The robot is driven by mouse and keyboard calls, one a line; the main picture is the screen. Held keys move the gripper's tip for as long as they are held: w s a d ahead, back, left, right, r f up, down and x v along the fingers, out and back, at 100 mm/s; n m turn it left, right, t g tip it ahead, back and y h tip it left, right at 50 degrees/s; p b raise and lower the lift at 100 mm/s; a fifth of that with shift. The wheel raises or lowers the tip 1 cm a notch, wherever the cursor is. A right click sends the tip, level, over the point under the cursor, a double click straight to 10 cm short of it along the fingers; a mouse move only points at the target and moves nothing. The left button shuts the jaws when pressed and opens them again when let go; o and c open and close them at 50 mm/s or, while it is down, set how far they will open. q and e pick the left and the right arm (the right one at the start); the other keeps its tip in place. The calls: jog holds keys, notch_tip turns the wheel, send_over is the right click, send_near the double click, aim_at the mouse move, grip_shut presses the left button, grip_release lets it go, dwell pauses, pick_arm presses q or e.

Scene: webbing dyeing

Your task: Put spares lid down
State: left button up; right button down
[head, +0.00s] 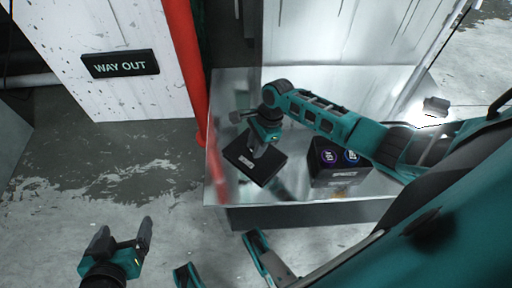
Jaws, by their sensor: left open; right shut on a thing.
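A flat black lid (243,164) with a small pale label is at the left part of the shiny metal table (225,85). My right gripper (257,153) comes down over the lid from above and is shut on it; the fingertips hide the grip itself. I cannot tell whether the lid touches the table top or is slightly above it. A black box (336,177) stands open to its right, showing a purple and a blue round item inside. My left gripper (124,230) is open and empty, over the floor at the lower left, apart from the table.
A red vertical pipe (184,60) stands close by the table's left edge. A white panel with a black "WAY OUT" sign (120,64) is at the upper left. A small grey object (436,106) lies at the far right. Bare table shows around the lid.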

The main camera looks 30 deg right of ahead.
jog(key=shift+f, duration=0.15)
jog(key=c, duration=0.9)
grip_release()
jog(key=shift+o, duration=0.2)
